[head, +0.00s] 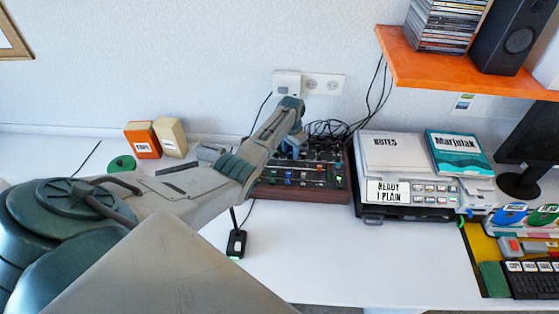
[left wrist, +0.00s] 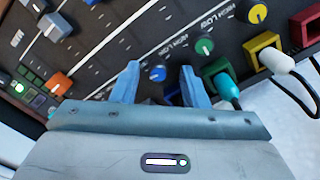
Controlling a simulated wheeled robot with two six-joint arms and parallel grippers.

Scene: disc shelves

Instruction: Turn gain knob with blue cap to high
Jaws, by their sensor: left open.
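The mixer (head: 317,178) is a dark panel with a wooden edge on the white desk, partly hidden by my left arm in the head view. In the left wrist view the blue-capped knob (left wrist: 157,73) sits between the fingers of my left gripper (left wrist: 160,68). The gripper is open, with a finger to each side of the knob and gaps visible. A "HIGH LOW" label is printed near the knob; its pointer is too small to read surely. In the head view the left gripper (head: 297,141) is over the mixer's back. My right gripper is not in view.
A green knob (left wrist: 205,46) and a yellow knob (left wrist: 257,13) are in the same row. A teal plug (left wrist: 228,87) is close to the right finger. A printer (head: 410,190) stands right of the mixer. The front desk is mostly clear.

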